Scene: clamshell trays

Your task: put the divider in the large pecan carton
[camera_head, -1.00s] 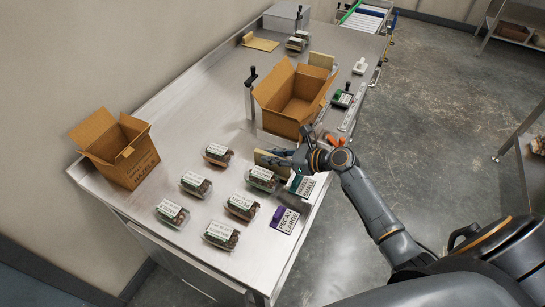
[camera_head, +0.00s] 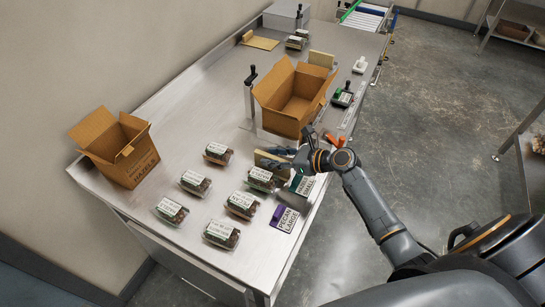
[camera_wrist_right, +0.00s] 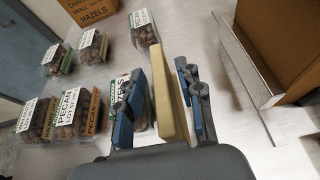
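A tan divider (camera_head: 267,158) stands on edge on the steel table in front of the middle open carton. My right gripper (camera_head: 279,162) is at the divider. In the right wrist view, the divider (camera_wrist_right: 167,95) stands between the two blue-grey fingers (camera_wrist_right: 162,108), which are spread, with a gap visible on the left finger's side. The open middle carton (camera_head: 288,122) stands just beyond the gripper; no name on it can be read. The left carton (camera_head: 135,172) is open and printed HAZELS. A purple PECAN LARGE card (camera_head: 285,218) lies near the front edge. My left gripper is not in view.
Several clamshell packs (camera_head: 221,234) of nuts lie left of and below the gripper. A green-marked card (camera_head: 304,184) lies just right of it. A black-topped post (camera_head: 250,95) stands beside the middle carton. Another tan panel (camera_head: 321,60) stands behind that carton. The table's left middle is clear.

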